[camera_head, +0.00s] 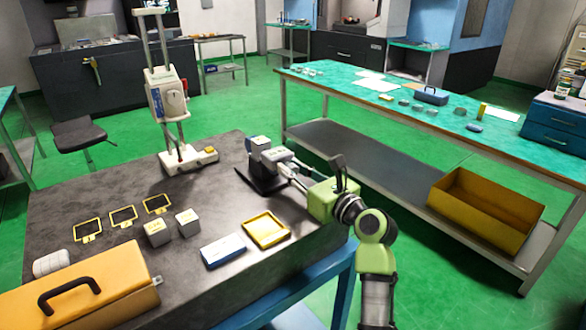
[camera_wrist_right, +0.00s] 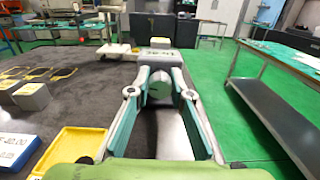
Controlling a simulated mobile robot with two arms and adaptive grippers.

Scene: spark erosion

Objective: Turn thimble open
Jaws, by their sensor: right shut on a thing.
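A grey device with a labelled block on top (camera_head: 260,143) stands on a black base (camera_head: 262,182) at the right back of the dark table. In the right wrist view its labelled block (camera_wrist_right: 160,43) lies just past my fingertips. My right gripper (camera_head: 285,168) reaches it from the right, with its green arm behind. In the right wrist view the two fingers of my right gripper (camera_wrist_right: 160,82) are closed around the rounded grey end of the thimble (camera_wrist_right: 158,92). The fingers hide its sides. My left gripper is not in view.
On the dark table (camera_head: 110,185) are a yellow tray (camera_head: 288,233), a blue-and-white box (camera_head: 223,251), grey blocks (camera_head: 157,233), yellow frames (camera_head: 123,216), an orange case (camera_head: 130,272) and a height stand (camera_head: 168,98). A green-topped bench (camera_head: 350,97) stands across a clear aisle.

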